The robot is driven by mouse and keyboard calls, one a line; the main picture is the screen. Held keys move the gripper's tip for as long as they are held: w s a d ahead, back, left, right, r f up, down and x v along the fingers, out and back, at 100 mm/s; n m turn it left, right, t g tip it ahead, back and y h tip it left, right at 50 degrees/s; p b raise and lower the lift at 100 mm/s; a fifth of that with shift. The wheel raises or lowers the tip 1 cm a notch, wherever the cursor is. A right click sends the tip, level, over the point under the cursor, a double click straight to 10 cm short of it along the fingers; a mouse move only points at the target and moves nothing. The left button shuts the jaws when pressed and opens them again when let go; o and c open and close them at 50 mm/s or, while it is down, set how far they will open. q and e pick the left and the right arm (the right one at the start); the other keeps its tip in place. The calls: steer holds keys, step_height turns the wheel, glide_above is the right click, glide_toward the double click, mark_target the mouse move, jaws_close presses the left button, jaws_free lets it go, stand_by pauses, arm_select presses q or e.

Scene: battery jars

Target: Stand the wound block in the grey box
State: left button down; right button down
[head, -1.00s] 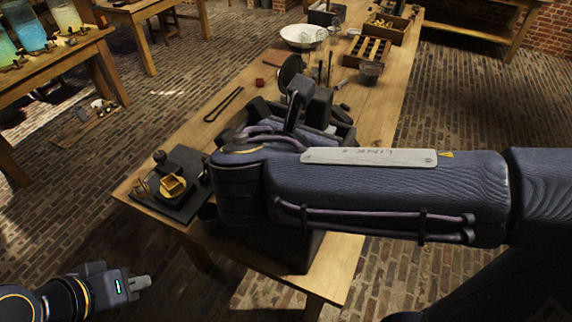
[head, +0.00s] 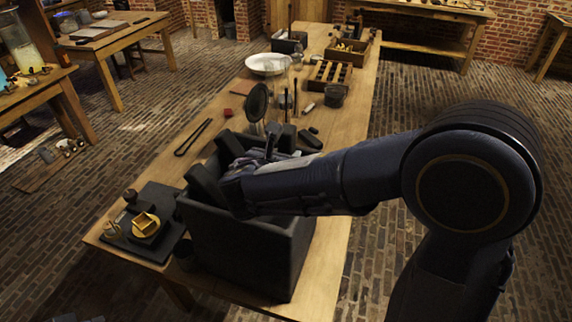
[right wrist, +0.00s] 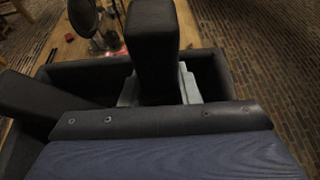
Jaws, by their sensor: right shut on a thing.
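The grey box (head: 245,250) is a dark, open-topped box at the near end of the bench. Its rim also shows in the right wrist view (right wrist: 90,70). My right gripper (right wrist: 158,92) is shut on a dark, upright block (right wrist: 154,40), one pale finger on each side of it. This block (head: 229,147) is at the box's far side in the head view, its lower end hidden. I cannot make out any winding on it. A second dark block (head: 205,184) leans at the box's left side, and also shows in the wrist view (right wrist: 38,100).
A white basin (head: 266,64) and a wooden rack (head: 330,74) stand farther back.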

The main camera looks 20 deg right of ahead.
steer(key=shift+f, duration=1.45)
steer(key=shift+f+b, duration=0.2)
steer(key=shift+b, duration=0.1)
steer(key=c, duration=1.1)
jaws_free()
steer(key=shift+r, duration=0.2)
steer(key=shift+s+a+r, duration=0.1)
steer(key=shift+s+a, duration=0.1)
steer(key=v, duration=1.1)
steer(key=shift+s+a, duration=0.15)
steer(key=shift+s, duration=0.1)
